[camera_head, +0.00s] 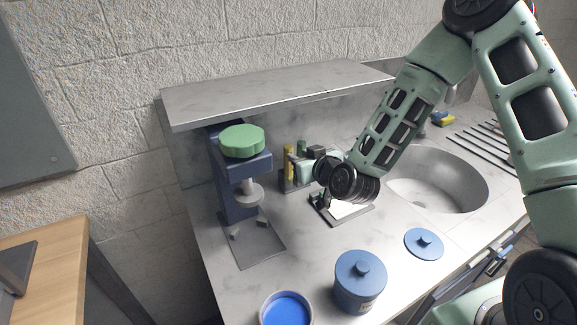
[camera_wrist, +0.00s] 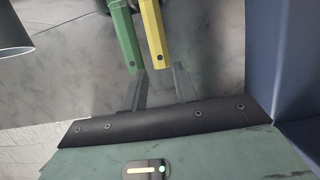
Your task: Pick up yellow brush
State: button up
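A yellow brush (camera_head: 288,161) stands upright in a holder at the back of the counter in the head view. Its handle (camera_wrist: 155,35) also shows in the wrist view, with its end near my fingertips. A green handle (camera_wrist: 124,35) is just left of it; its top also shows in the head view (camera_head: 301,147). My gripper (camera_wrist: 158,74) is open, with its two fingers apart. The yellow handle's end appears between the fingertips; I cannot tell whether they touch it. In the head view, my wrist hides part of the holder, and the brush's lower end is unclear.
A dark blue stand with a green knob (camera_head: 242,141) is left of the holder, under a marble shelf (camera_head: 270,93). A blue pot (camera_head: 359,283), a blue lid (camera_head: 424,244) and an open blue tub (camera_head: 286,309) are in front. A round sink (camera_head: 440,180) is right.

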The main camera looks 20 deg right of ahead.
aim_at(288, 167)
jog(key=shift+p+x, duration=0.95)
jog(key=shift+x, duration=1.4)
jog(key=shift+f, duration=0.15)
grip_shut()
